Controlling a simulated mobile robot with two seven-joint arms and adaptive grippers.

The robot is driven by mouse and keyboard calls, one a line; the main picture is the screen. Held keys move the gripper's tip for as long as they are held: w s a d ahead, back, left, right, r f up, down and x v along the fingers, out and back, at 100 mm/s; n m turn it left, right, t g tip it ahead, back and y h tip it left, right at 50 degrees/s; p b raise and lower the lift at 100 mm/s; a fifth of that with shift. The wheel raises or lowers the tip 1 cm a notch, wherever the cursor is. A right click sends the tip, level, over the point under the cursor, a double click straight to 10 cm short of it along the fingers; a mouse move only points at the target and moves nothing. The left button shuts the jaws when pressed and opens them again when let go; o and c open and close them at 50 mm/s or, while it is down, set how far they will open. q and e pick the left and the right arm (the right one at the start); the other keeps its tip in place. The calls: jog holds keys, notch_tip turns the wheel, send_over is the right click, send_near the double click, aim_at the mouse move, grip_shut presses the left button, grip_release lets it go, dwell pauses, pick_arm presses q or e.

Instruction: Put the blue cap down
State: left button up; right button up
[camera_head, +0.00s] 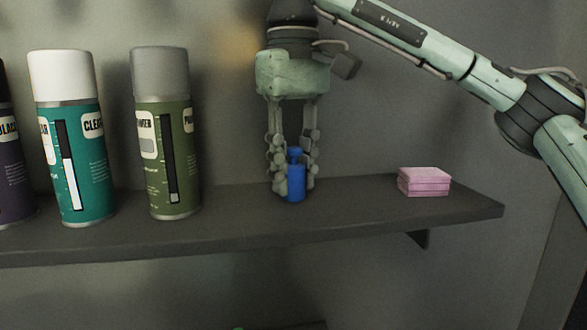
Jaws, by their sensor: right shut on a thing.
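A small blue cap (296,180) stands upright between the fingers of my right gripper (292,175). The gripper points straight down and is shut on it. The cap's base is at or just above the dark shelf (350,205); I cannot tell whether it touches. The fingers hide part of the cap's left side. My left gripper is not in view.
A green spray can (168,140) with a grey cap, a teal can (75,150) with a white cap and a purple can (12,160) stand at the left. Pink sponges (424,182) are stacked at the right. Shelf on both sides of the gripper is clear.

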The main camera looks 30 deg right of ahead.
jog(key=shift+f, duration=0.15)
jog(key=o, duration=0.7)
jog(key=shift+o, duration=0.2)
